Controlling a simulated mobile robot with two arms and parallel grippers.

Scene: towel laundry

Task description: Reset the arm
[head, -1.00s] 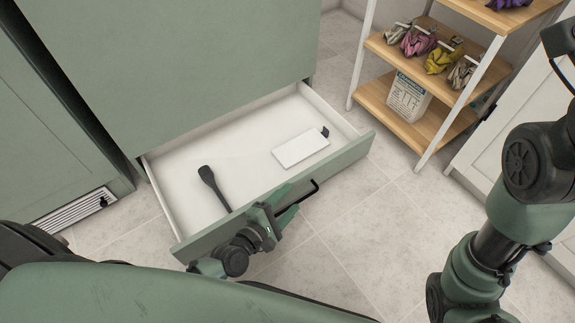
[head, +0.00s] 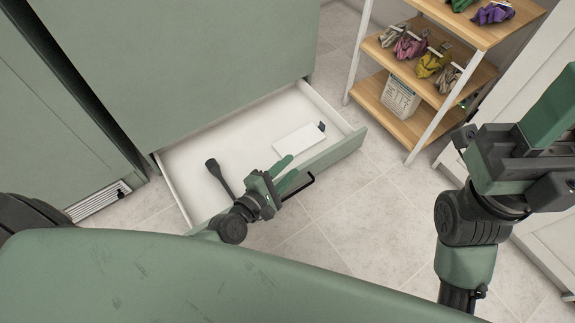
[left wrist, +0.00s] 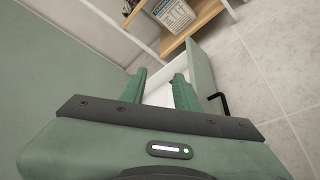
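My left gripper (head: 286,170) is at the front of an open green-fronted drawer (head: 338,153), near its black bar handle (head: 302,188). Its two green fingers stand apart with nothing between them. They also show in the left wrist view (left wrist: 158,88), with the white drawer inside visible between them. My right gripper (head: 553,105) is raised at the right edge of the head view, clear of the furniture. It is partly cut off, and its fingertips do not show clearly.
The drawer holds a black utensil (head: 219,176) and a white flat box (head: 298,142). A wooden shelf rack (head: 412,128) with folded coloured cloths and a carton (head: 399,98) stands at the upper right. The tiled floor (head: 345,215) between is clear.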

